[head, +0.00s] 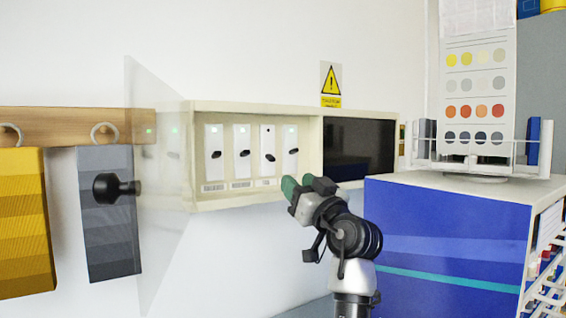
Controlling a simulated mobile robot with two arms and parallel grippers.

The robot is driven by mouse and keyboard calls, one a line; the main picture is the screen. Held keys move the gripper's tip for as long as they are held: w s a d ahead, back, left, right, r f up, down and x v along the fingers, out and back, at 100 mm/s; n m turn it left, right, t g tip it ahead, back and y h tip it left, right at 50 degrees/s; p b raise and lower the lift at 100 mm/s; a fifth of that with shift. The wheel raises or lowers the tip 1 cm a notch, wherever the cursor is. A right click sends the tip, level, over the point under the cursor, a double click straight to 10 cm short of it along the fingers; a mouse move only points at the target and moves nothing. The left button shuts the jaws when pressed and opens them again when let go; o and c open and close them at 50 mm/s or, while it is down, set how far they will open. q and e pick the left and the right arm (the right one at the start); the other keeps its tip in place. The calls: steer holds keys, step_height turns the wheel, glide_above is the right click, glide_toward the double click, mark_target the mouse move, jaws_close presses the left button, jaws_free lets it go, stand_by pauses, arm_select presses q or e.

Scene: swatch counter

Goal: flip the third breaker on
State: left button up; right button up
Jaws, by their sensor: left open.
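A cream breaker box (256,107) on the wall holds a row of white breakers with black levers. The third breaker (268,142) from the left has its lever lower than its neighbours' levers, and its small indicator is dark. My left gripper (308,184), with green fingertips, is open and empty in front of the box's lower right part, below and right of the fourth breaker. It appears apart from the breakers. My right gripper is out of view.
A dark panel (358,150) fills the box's right part. A blue cabinet (450,225) stands at right. Yellow (25,225) and grey (108,235) swatches hang at left.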

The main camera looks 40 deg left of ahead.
mark_target(273, 161)
arm_select(q)
steer(key=p+x, duration=0.2)
steer(key=x, duration=0.5)
steer(key=shift+a+r, duration=0.2)
steer(key=shift+a, duration=0.15)
steer(key=shift+w+a+r+p, duration=0.15)
steer(key=shift+a+p, duration=0.2)
steer(key=shift+a, duration=0.25)
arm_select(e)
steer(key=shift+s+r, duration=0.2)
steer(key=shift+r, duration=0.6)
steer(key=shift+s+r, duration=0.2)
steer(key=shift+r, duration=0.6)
arm_select(q)
steer(key=shift+c, duration=0.4)
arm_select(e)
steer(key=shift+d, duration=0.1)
arm_select(q)
jaws_close()
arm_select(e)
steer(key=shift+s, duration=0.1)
